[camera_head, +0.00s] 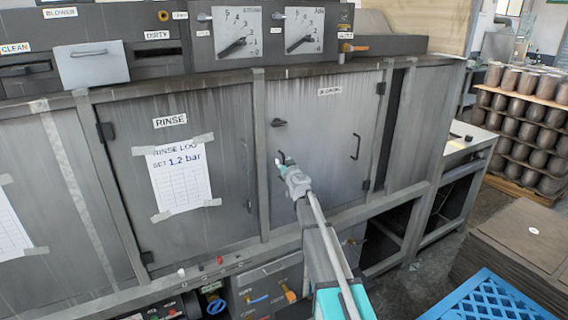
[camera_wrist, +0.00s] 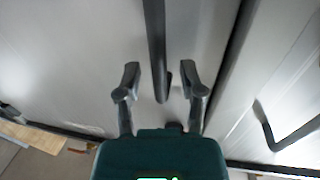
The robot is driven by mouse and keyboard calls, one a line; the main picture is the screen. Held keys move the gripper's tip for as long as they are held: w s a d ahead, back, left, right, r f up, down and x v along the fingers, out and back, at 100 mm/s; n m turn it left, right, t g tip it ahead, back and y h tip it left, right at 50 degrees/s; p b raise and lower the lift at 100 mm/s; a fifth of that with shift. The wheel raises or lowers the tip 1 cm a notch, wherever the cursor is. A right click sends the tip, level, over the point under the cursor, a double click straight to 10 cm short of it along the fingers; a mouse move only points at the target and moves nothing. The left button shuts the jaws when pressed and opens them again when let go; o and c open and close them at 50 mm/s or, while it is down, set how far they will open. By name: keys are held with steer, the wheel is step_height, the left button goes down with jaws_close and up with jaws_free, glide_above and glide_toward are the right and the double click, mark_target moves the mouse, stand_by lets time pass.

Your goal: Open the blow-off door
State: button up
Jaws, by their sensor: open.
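The blow-off door (camera_head: 325,150) is the grey panel right of the RINSE door in the head view, under a small label (camera_head: 330,91) too small to read surely. It looks shut. My gripper (camera_head: 283,161) is in front of the door's left part, below that fitting. In the wrist view my gripper (camera_wrist: 160,82) is open, with a dark bar (camera_wrist: 156,45) between its fingers. Neither finger visibly grips it. I cannot tell which fitting it is.
The RINSE door (camera_head: 120,180) with a taped log sheet (camera_head: 180,175) is to the left. Dials (camera_head: 238,33) are above. A blue crate (camera_head: 490,298) and a brown stack (camera_head: 520,245) stand at the lower right. Another handle (camera_wrist: 275,130) shows at the wrist view's right.

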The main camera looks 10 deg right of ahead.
steer(key=shift+c, duration=0.2)
jaws_close()
stand_by(0.3)
